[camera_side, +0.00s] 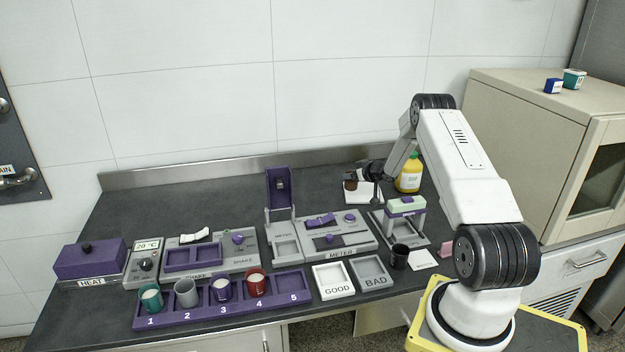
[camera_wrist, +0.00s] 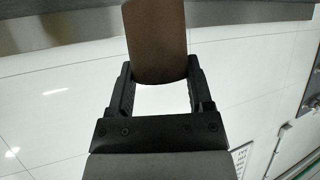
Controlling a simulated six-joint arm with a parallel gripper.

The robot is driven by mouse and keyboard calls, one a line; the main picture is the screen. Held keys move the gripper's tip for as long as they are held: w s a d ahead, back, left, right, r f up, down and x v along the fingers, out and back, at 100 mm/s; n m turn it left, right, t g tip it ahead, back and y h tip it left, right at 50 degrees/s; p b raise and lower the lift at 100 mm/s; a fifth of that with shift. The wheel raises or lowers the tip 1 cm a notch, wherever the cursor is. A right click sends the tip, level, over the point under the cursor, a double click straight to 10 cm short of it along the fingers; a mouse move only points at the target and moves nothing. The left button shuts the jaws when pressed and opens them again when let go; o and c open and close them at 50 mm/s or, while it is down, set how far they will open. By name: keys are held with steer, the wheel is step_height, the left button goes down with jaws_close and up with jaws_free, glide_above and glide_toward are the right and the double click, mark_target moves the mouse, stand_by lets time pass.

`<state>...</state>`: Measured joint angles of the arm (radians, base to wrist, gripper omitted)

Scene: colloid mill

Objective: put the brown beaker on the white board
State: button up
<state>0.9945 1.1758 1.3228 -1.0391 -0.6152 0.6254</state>
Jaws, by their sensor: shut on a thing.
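The brown beaker (camera_wrist: 155,40) is between the two fingers of my gripper (camera_wrist: 160,85) in the wrist view, and the gripper is shut on it. In the side view my gripper (camera_side: 370,174) is at the back of the bench, with a small brown and white patch (camera_side: 361,194) just below and left of it. The beaker's outline is hard to make out there. A flat white square (camera_side: 422,259) lies at the front right of the bench. I cannot tell which white surface is the white board.
A black beaker (camera_side: 399,257) stands beside the white square. A purple rack (camera_side: 190,314) holds several cups at the front left. GOOD (camera_side: 334,293) and BAD (camera_side: 374,284) trays, a meter (camera_side: 340,250), a green-topped device (camera_side: 406,207) and a yellow soap bottle (camera_side: 409,176) stand nearby.

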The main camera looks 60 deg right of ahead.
mark_target(356, 183)
steer(key=shift+f, duration=0.1)
steer(key=shift+f, duration=1.75)
steer(key=shift+f, duration=0.1)
steer(key=o, duration=1.3)
steer(key=shift+v, duration=3.8)
steer(key=shift+w, duration=0.1)
